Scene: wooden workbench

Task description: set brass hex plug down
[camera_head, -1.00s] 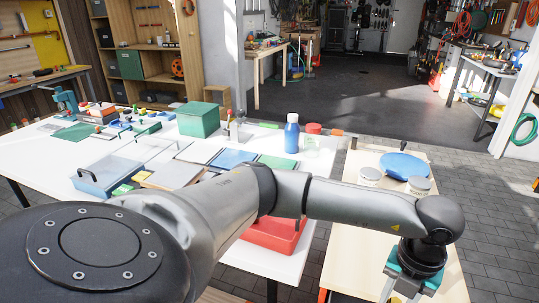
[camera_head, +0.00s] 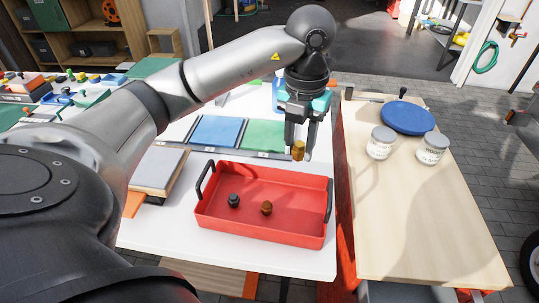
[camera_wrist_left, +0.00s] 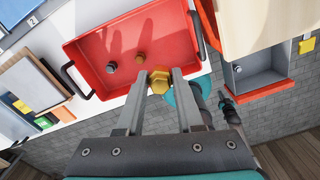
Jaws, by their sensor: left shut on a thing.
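The brass hex plug (camera_head: 298,150) is a small gold-coloured piece between the fingertips of my left gripper (camera_head: 301,146). The gripper points down and holds the plug above the white table, just beyond the red tray's far edge in the head view. In the left wrist view the plug (camera_wrist_left: 159,80) sits between the two finger ends of the gripper (camera_wrist_left: 162,84), with the red tray (camera_wrist_left: 115,30) beyond it. In the head view the tray (camera_head: 285,205) holds a black plug (camera_head: 233,200) and a brown plug (camera_head: 266,208), set apart. My right gripper is not in view.
The tray has dark handles at both ends and a mostly bare floor. Blue (camera_head: 217,131) and green (camera_head: 264,135) panels lie behind it. A wooden bench (camera_head: 420,215) at right carries two lidded jars (camera_head: 381,143) (camera_head: 432,148) and a blue disc (camera_head: 407,117).

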